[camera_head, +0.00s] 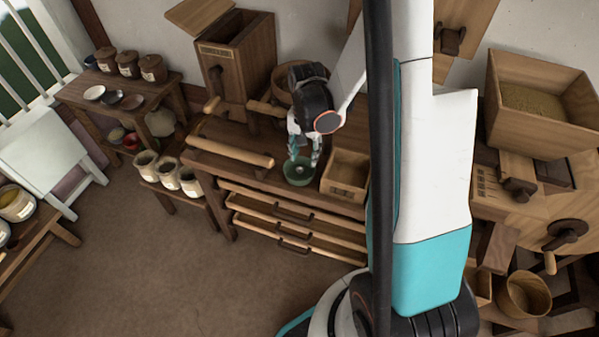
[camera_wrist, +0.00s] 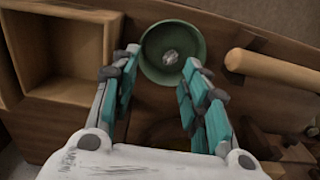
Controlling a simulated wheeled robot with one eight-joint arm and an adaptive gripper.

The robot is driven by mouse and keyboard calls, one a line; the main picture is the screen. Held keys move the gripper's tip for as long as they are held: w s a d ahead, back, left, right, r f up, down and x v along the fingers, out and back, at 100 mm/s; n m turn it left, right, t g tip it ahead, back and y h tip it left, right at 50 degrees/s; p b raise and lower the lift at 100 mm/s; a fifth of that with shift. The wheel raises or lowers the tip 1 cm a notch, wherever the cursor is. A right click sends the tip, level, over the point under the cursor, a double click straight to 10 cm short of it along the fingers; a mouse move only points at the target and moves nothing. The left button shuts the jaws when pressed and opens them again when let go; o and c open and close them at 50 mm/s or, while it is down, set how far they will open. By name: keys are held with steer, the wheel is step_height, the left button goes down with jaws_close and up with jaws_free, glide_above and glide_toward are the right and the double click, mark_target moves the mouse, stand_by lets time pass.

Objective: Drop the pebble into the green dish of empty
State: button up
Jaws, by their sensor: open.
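The green dish (camera_head: 300,171) stands on the wooden bench, just left of an open wooden box. It also shows in the wrist view (camera_wrist: 153,73), ahead of the fingertips. A small pale pebble (camera_wrist: 170,57) lies inside the dish, near its middle. In the head view the pebble is a small light spot (camera_head: 299,170). My gripper (camera_head: 303,155) is above the dish. In the wrist view my gripper (camera_wrist: 164,75) has its teal fingers spread wide, with nothing between them, and the fingertips overlap the dish's near edge in the picture.
The open wooden box (camera_head: 346,175) is close to the dish. A wooden roller handle (camera_head: 229,150) lies along the bench's front, left of the dish. Open drawers (camera_head: 290,225) jut out below. A tall wooden hopper (camera_head: 235,70) stands behind. Jars (camera_head: 167,172) stand on a low shelf at left.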

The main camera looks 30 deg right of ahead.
steer(key=shift+r, duration=0.1)
step_height(320, 180, up, 12)
stand_by(0.5)
steer(key=s+a+r+n+t+h+p, duration=0.1)
steer(key=a+r+n+t, duration=0.15)
steer(key=r, duration=0.35)
steer(key=a+r+n+t+h+p, duration=0.1)
steer(key=a+r+n+p, duration=0.1)
steer(key=a+r+n, duration=0.3)
steer(key=s+a+n+t+y+b, duration=0.2)
steer(key=s+a, duration=0.4)
steer(key=s, duration=0.5)
steer(key=shift+s+a+f+n+t+b, duration=0.2)
steer(key=shift+s+n+t+b, duration=0.15)
steer(key=shift+n+t+b, duration=0.35)
